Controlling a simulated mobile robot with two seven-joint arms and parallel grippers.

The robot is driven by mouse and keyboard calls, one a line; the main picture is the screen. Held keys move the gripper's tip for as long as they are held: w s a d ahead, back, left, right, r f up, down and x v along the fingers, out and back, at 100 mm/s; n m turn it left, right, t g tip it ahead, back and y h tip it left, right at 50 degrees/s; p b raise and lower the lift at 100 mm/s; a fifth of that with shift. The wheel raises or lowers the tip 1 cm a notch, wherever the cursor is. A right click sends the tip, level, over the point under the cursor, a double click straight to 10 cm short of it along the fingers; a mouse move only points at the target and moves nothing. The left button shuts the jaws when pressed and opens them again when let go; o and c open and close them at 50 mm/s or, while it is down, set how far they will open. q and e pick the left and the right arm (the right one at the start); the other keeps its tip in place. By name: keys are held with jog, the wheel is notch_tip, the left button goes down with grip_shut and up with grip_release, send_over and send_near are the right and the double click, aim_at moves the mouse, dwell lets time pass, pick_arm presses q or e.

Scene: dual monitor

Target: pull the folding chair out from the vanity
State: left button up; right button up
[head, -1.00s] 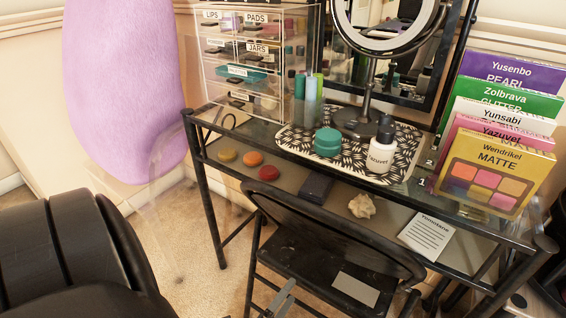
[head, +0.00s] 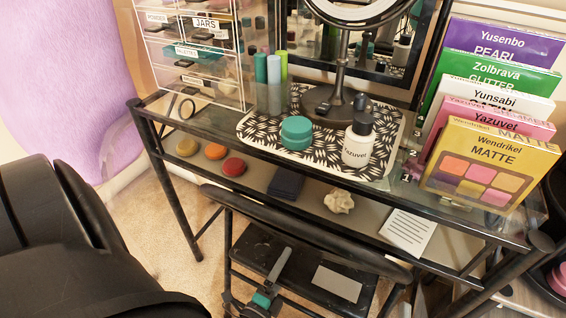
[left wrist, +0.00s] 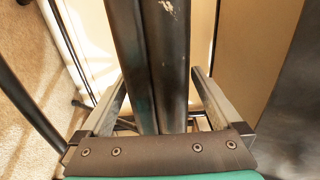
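The black folding chair (head: 305,232) stands at the front of the glass-topped vanity (head: 190,112). Its curved back rail is by the vanity's front edge, and its dark seat (head: 262,250) shows below the rail with a pale rectangle on it. My left gripper (head: 284,262), with grey fingers and a teal part, is just below the back rail. In the left wrist view its two fingers are apart, one on each side of dark bars (left wrist: 150,60), probably the chair's rail, with gaps visible at both sides. My right gripper is not in view.
The vanity top holds a clear drawer organizer (head: 195,55), a patterned tray (head: 260,128) with bottles, a round mirror and a row of palettes (head: 490,165). A purple fuzzy object (head: 60,90) stands at left. Carpet (head: 155,225) is bare left of the chair.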

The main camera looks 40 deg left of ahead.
pick_arm(q)
grip_shut()
dwell(0.7)
